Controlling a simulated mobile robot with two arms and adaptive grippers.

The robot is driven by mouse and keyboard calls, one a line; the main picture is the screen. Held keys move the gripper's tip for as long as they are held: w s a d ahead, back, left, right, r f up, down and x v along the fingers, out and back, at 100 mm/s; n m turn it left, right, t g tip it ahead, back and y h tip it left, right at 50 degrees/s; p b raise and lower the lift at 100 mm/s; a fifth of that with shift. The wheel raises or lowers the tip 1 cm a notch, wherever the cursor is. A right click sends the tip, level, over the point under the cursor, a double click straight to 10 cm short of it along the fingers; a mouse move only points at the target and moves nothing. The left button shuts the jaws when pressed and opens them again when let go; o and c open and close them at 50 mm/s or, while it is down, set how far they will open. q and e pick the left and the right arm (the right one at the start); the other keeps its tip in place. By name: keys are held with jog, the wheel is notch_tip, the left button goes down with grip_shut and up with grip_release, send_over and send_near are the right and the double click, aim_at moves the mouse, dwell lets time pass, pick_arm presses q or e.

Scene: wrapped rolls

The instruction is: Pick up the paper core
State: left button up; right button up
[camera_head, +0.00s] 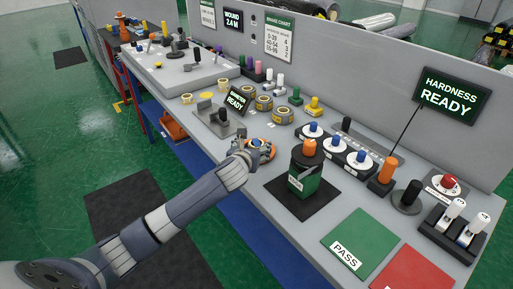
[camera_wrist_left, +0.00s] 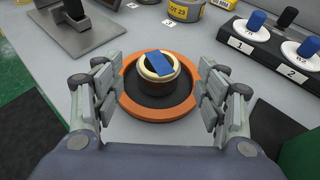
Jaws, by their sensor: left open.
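A small round piece with a cream rim, dark side and blue strip across its top (camera_wrist_left: 157,68) looks like the paper core. It stands in an orange-rimmed round dish (camera_wrist_left: 150,112) with a dark floor. My left gripper (camera_wrist_left: 160,85) is open, with one finger pad on each side of the dish and the piece between them; I see no contact with the piece. In the head view my left gripper (camera_head: 250,150) reaches over the bench from the left and partly covers the orange dish (camera_head: 267,153). My right gripper is out of view.
Behind the gripper stand a sign on a grey base (camera_head: 237,101) and yellow labelled rolls (camera_head: 264,103). To the right are numbered stations with blue knobs (camera_head: 337,143) and a green canister (camera_head: 303,183) on a black mat. Green and red pads lie at the front right.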

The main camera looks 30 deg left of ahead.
aim_at(258, 141)
pick_arm(q)
jog(key=x, duration=0.4)
jog(key=shift+f, duration=0.15)
jog(key=shift+w+f, duration=0.1)
jog(key=shift+w, duration=0.1)
jog(key=shift+a, duration=0.1)
jog(key=shift+c, duration=1.4)
jog(key=c, duration=0.9)
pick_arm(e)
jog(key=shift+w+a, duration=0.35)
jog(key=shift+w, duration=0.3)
